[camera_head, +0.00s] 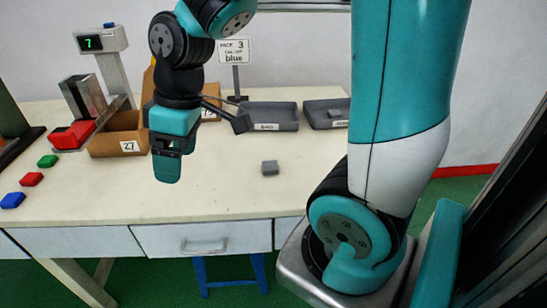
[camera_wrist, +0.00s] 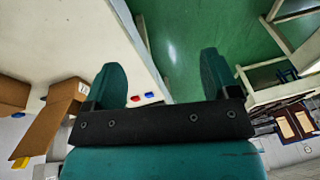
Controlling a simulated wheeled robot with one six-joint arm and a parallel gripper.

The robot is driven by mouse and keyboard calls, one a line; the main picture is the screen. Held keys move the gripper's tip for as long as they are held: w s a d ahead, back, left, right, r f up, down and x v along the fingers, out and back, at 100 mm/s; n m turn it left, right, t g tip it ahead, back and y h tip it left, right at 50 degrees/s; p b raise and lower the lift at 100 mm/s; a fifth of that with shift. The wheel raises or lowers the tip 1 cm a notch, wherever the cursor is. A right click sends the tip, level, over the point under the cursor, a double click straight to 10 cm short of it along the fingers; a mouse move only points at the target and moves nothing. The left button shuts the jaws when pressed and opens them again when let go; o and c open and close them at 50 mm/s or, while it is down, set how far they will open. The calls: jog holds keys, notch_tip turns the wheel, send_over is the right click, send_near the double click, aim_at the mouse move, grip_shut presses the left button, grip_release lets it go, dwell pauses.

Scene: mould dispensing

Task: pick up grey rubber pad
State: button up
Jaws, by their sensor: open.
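A small grey block, which looks like the grey rubber pad (camera_head: 270,168), lies on the cream table (camera_head: 225,195), right of its middle. My gripper (camera_head: 167,172) hangs above the table to the left of the pad, clearly apart from it. In the wrist view my gripper (camera_wrist: 161,80) shows two teal fingers spread wide with nothing between them. The pad does not show in the wrist view. Another small grey piece (camera_head: 335,113) lies in the right grey tray (camera_head: 317,122).
Red (camera_head: 31,179), green (camera_head: 48,161) and blue (camera_head: 12,201) pieces lie at the table's left. A brown bin (camera_head: 119,144) and a dispenser with a red base (camera_head: 72,135) stand behind. A grey tray (camera_head: 270,112) and a sign (camera_head: 235,52) stand at the back. Table around the pad is clear.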

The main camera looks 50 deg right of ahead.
jog(key=w+d+f+h+p, duration=0.1)
jog(key=w+d+p, duration=0.15)
jog(key=d, duration=0.45)
jog(key=w+d+f+p, duration=0.1)
jog(key=w+d, duration=0.3)
jog(key=d, duration=0.3)
jog(key=n+g+h+p, duration=0.1)
jog(key=h+p, duration=0.1)
send_over(268, 165)
notch_tip(268, 165, down, 6)
jog(key=f, duration=0.5)
jog(key=f+p, duration=0.1)
jog(key=f, duration=0.4)
jog(key=shift+w+a+f, duration=0.1)
jog(key=shift+w+a, duration=0.1)
jog(key=shift+s+d+f+p, duration=0.1)
jog(key=shift+f+p, duration=0.4)
jog(key=shift+f, duration=1.05)
jog(key=shift+s+d+f+p, duration=0.1)
jog(key=shift+f+p, duration=0.35)
jog(key=shift+f, duration=1.05)
jog(key=c, duration=1)
